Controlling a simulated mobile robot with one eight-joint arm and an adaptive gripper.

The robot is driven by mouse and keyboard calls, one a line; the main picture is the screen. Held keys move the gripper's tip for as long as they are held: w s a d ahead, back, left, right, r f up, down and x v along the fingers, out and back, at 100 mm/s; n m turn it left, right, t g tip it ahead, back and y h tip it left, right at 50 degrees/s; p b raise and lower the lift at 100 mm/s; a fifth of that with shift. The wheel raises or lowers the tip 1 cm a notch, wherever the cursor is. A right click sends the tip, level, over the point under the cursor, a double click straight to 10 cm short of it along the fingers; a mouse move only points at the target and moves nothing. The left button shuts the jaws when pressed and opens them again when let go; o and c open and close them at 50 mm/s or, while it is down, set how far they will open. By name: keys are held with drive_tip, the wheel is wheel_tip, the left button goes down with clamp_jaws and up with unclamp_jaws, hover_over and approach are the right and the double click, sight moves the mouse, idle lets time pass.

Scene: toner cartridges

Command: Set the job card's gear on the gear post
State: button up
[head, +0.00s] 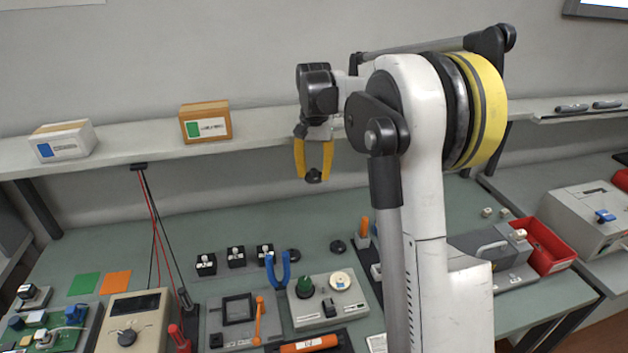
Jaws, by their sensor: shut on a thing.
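My gripper (314,170), with yellow fingers, hangs above the bench in front of the shelf. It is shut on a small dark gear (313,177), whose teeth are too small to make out. Two similar dark round pieces lie on the bench, a left one (293,256) and a right one (338,247). A light grey fixture (354,311) below carries a green knob (305,288) and a cream disc (340,281). I cannot tell which part is the gear post. A white card (377,343), perhaps the job card, is partly cut off at the bottom edge and unreadable.
The shelf (265,136) behind my gripper holds an orange box (206,122) and a white box (62,141). Blue-handled pliers (278,270) stand by the fixture. A red tray (545,246) is at the right. My arm hides part of the bench.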

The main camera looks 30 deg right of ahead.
drive_tip(key=shift+r, duration=0.25)
drive_tip(key=s+a+f, duration=0.1)
drive_tip(key=s+f, duration=0.1)
drive_tip(key=f, duration=0.1)
drive_tip(key=s+a+f, duration=0.1)
drive_tip(key=s+f, duration=0.1)
drive_tip(key=s+a+f, duration=0.1)
drive_tip(key=s+f, duration=0.2)
drive_tip(key=shift+s+a+f, duration=0.1)
drive_tip(key=shift+f, duration=0.2)
clamp_jaws()
hover_over(323, 288)
drive_tip(key=shift+m, duration=0.4)
wheel_tip(323, 288, down, 7)
drive_tip(key=shift+f+b, duration=0.1)
drive_tip(key=shift+b, duration=0.35)
drive_tip(key=shift+f+b, duration=2.25)
drive_tip(key=shift+f, duration=0.75)
